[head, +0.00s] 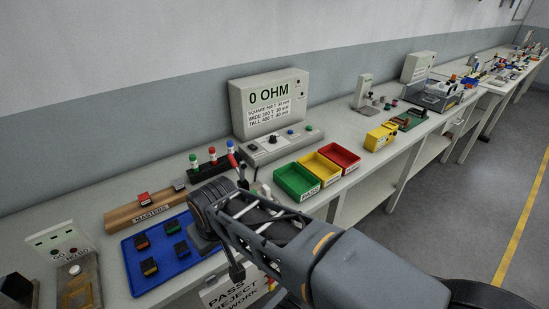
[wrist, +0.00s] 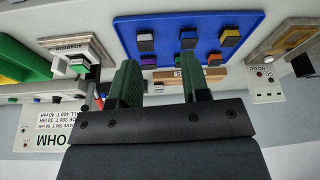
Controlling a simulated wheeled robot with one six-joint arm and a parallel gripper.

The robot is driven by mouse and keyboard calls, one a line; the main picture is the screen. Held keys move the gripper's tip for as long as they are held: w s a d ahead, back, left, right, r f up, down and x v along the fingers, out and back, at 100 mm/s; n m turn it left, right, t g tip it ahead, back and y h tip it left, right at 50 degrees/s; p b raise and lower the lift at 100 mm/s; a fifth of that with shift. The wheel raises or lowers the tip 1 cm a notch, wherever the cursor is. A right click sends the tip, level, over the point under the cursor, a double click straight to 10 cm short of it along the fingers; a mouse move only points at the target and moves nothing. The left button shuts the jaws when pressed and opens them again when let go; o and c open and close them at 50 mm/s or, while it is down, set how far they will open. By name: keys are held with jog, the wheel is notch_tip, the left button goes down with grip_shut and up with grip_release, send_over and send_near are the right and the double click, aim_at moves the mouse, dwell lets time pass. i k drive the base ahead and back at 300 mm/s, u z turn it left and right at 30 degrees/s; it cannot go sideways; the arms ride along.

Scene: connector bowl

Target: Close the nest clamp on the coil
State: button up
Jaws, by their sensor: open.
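My gripper (wrist: 158,85) is open and empty in the wrist view, its two green-padded fingers apart. Left of the fingers, a small labelled fixture (wrist: 90,48), which looks like the nest, holds a small block with a green face (wrist: 78,66), perhaps the coil. A thin red part (wrist: 98,102), likely the clamp handle, shows beside the left finger, apart from it. In the head view a red lever (head: 232,159) stands up just behind my arm. My arm hides most of the nest there, so I cannot tell how the clamp sits on the coil.
The meter (head: 268,103) reads 0 OHM. A blue tray (head: 133,262) with several coils and the masters board (head: 148,211) lie left of my arm. Green (head: 297,181), yellow (head: 321,168) and red (head: 340,156) bins stand to the right. A test box (head: 58,242) stands far left.

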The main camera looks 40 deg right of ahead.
aim_at(241, 173)
jog(key=u, duration=1.2)
jog(key=k, duration=1)
jog(key=z, duration=1.15)
jog(key=i, duration=1)
jog(key=u, duration=0.1)
